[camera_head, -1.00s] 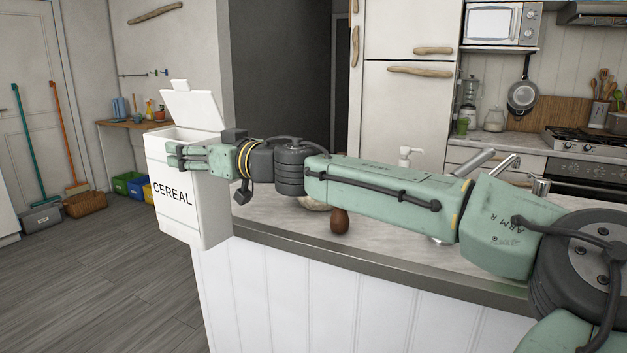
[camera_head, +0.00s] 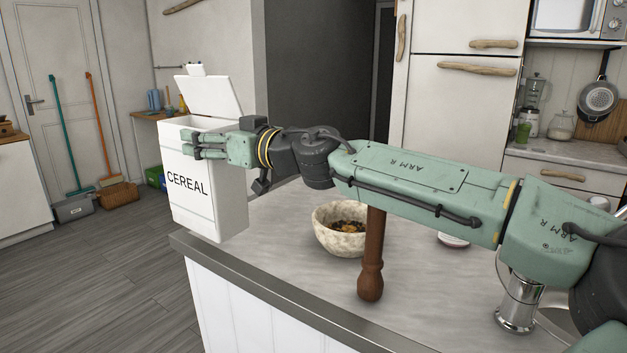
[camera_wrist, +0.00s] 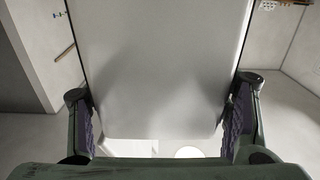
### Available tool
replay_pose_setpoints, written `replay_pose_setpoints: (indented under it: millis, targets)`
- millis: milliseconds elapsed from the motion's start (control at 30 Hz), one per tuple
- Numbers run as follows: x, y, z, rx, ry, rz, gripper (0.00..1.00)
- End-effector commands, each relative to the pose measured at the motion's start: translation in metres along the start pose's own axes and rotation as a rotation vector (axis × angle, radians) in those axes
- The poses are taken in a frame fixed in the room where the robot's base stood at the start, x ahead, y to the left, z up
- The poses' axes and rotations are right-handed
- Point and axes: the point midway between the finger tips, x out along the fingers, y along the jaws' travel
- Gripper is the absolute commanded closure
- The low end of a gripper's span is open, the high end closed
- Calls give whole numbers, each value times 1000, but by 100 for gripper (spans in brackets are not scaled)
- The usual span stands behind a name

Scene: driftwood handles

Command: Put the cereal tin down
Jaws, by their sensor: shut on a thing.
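The cereal tin (camera_head: 195,200) is a tall white box marked CEREAL, its hinged lid (camera_head: 209,94) standing open. It is upright at the left end of the counter (camera_head: 300,285). My gripper (camera_head: 192,145) is shut on the tin's upper part. In the wrist view the tin's pale wall (camera_wrist: 160,70) fills the middle between my two padded fingers (camera_wrist: 160,118). The tin's base appears over or just beyond the counter's left corner; I cannot tell whether it touches the top. The inside of the tin is mostly hidden.
A speckled bowl (camera_head: 338,240) with dark and yellow contents stands on the counter right of the tin. A brown wooden pestle-like piece (camera_head: 372,265) stands upright in front of it. The sink tap (camera_head: 518,305) is at the right. The counter's left end beside the bowl is clear.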

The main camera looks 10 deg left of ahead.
Motion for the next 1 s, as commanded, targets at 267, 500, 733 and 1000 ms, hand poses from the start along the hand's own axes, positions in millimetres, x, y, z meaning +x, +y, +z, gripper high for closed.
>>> replay_pose_setpoints:
  millis: [267,500,733,1000]
  targets:
    - [-6,43,0,4,3,3,91]
    - [-12,96,4,5,3,3,91]
    - [-17,133,9,2,2,2,91]
    - [-18,146,12,1,1,1,91]
